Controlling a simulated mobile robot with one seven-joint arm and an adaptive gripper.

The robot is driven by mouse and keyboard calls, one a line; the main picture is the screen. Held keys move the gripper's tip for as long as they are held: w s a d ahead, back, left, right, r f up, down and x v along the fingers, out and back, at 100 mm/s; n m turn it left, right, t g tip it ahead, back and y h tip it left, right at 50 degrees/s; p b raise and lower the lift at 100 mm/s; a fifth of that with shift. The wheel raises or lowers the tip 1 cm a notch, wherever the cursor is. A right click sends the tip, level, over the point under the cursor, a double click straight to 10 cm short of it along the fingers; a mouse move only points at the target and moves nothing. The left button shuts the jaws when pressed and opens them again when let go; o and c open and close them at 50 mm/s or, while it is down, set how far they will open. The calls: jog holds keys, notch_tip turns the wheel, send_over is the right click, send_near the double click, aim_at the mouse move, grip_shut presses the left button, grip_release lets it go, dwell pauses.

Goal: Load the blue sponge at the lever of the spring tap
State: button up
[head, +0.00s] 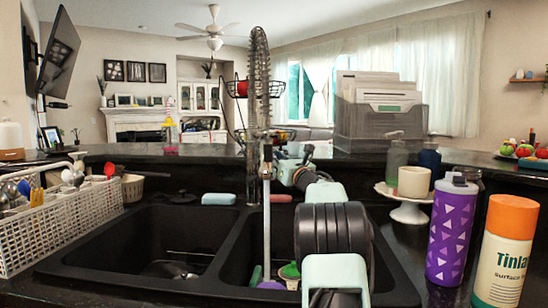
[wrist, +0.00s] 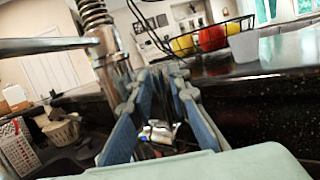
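The blue sponge (head: 219,199) lies flat on the back ledge behind the left basin. The spring tap (head: 259,110) rises behind the divider between the basins, with a tall coil; its metal body (wrist: 112,70) and a horizontal bar (wrist: 45,45) show at the left in the wrist view. I cannot tell whether that bar is the lever. My gripper (wrist: 163,78) appears open, its blue-grey fingers pointing forward beside the tap, with no sponge seen between them. In the head view my arm partly hides the gripper and the tap's base.
A pink sponge (head: 281,198) lies on the ledge right of the tap. A white utensil rack (head: 58,232) stands left. Fruit baskets (head: 236,88) hang behind the tap.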

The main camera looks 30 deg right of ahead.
jog(key=shift+o, duration=0.7)
jog(key=shift+s, duration=0.1)
jog(key=v, duration=1.1)
jog(key=shift+s, duration=0.4)
jog(key=shift+w+a, duration=0.1)
